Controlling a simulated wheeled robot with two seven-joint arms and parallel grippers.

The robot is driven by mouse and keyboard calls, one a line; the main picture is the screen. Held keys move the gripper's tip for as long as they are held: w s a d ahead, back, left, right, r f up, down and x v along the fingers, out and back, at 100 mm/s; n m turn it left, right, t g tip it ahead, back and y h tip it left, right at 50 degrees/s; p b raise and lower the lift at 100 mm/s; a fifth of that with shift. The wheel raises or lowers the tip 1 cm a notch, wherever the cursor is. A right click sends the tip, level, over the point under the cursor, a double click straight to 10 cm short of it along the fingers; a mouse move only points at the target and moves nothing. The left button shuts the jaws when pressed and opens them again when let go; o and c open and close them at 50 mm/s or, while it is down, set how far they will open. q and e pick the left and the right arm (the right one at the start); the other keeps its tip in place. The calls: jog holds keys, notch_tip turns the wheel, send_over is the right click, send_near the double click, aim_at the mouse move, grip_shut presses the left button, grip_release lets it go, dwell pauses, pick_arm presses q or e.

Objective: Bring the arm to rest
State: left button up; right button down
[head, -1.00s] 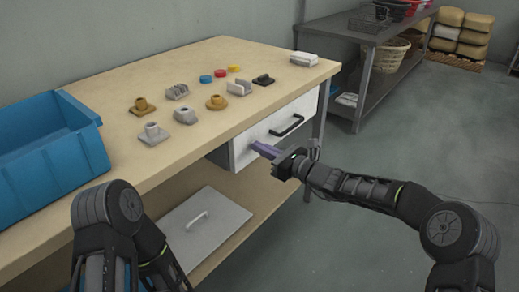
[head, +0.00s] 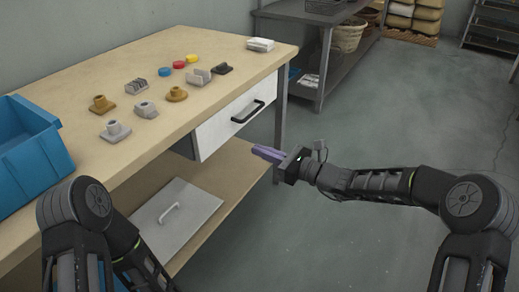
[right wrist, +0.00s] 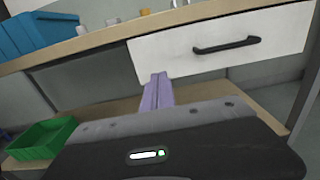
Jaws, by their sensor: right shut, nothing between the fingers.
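My right gripper (head: 266,153) has purple fingers. They are shut with nothing between them, and the gripper is in free air in front of the table, below and right of the white drawer (head: 215,138). In the right wrist view the closed fingers (right wrist: 157,92) point at the drawer front with its black handle (right wrist: 227,45). The drawer looks closed or nearly so; I cannot tell exactly. My left arm shows at the lower left of the head view, but its gripper is out of view.
The wooden table (head: 215,62) carries several small brown, grey and coloured parts and a blue bin (head: 35,150). A grey lid (head: 175,212) lies on the lower shelf. A green bin (right wrist: 38,138) shows in the wrist view. A metal rack (head: 320,40) stands behind; the floor at right is clear.

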jog(key=s+d+f+n+g+h, duration=0.25)
jog(key=s+f+n+h, duration=0.35)
jog(key=f, duration=0.7)
jog(key=s+d+f+n+g+h, duration=0.1)
jog(key=s+f+n+g, duration=0.25)
jog(key=s+f, duration=0.65)
jog(key=s+d+f+n+g+h, duration=0.1)
jog(key=s+d+f+n+h, duration=0.3)
jog(key=s+f+n, duration=0.55)
jog(key=s+f+n+g+p, duration=0.1)
jog(key=s+f+n+g, duration=0.2)
jog(key=s, duration=1.1)
notch_tip(320, 180, up, 23)
jog(key=a+t+p, duration=0.1)
jog(key=p, duration=2.1)
jog(key=shift+w+f+n+p, duration=0.15)
jog(key=shift+n+p, duration=0.15)
jog(key=shift+p, duration=0.1)
